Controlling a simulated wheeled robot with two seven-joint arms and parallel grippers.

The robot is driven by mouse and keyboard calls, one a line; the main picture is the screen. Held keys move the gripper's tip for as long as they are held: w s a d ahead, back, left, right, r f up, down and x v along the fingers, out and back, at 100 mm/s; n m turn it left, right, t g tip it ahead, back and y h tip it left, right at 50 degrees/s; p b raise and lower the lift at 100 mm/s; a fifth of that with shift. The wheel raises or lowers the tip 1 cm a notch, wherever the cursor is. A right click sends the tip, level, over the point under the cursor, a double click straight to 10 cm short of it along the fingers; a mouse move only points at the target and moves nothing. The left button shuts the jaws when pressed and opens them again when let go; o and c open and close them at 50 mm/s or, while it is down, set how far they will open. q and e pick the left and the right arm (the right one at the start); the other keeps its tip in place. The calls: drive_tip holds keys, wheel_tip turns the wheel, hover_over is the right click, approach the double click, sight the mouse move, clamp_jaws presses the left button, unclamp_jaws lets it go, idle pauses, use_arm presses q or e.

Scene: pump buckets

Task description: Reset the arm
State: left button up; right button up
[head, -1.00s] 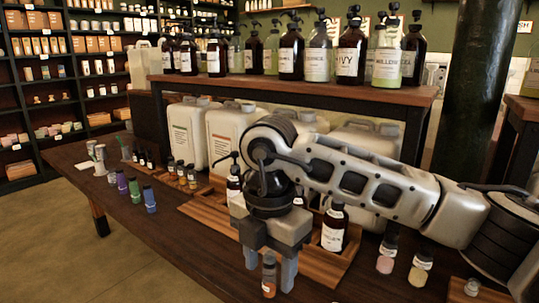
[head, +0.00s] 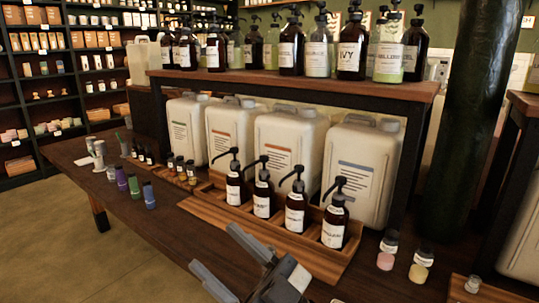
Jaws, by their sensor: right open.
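My right gripper (head: 215,248) is at the bottom edge, low in the head view. Its jaws are open and point up and left, with nothing visible between them. It is in front of a wooden tray (head: 262,238) and apart from the bottles. Several brown pump bottles with white labels stand upright in the tray, from a left one (head: 234,189) to a right one (head: 333,227). My left gripper is not in view. The small amber bottle seen earlier is not visible.
Large white jugs (head: 290,145) stand behind the tray under a raised shelf (head: 300,83) of pump bottles. Small vials (head: 149,196) stand to the left and two pale jars (head: 420,270) to the right. The dark table top (head: 165,222) is clear in front of the vials.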

drive_tip(key=w+d+f+m+t+h, duration=0.3)
drive_tip(key=d+f+m+t+h, duration=0.5)
drive_tip(key=f+m+h, duration=0.35)
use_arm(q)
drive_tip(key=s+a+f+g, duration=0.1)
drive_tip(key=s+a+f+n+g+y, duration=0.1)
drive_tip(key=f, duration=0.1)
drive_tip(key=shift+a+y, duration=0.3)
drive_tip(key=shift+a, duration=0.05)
use_arm(e)
drive_tip(key=s+d+f+m+g+h, duration=0.1)
drive_tip(key=s+d+f+g+h, duration=0.3)
drive_tip(key=f, duration=0.5)
drive_tip(key=s+d+f+m+g+h, duration=0.1)
drive_tip(key=s+d+f+g+h, duration=0.2)
drive_tip(key=s+d+f, duration=0.4)
wheel_tip(320, 180, down, 3)
drive_tip(key=shift+s+d+f+g+h, duration=0.15)
drive_tip(key=shift+s+g+h, duration=0.25)
drive_tip(key=shift+s, duration=0.35)
drive_tip(key=shift+m, duration=0.25)
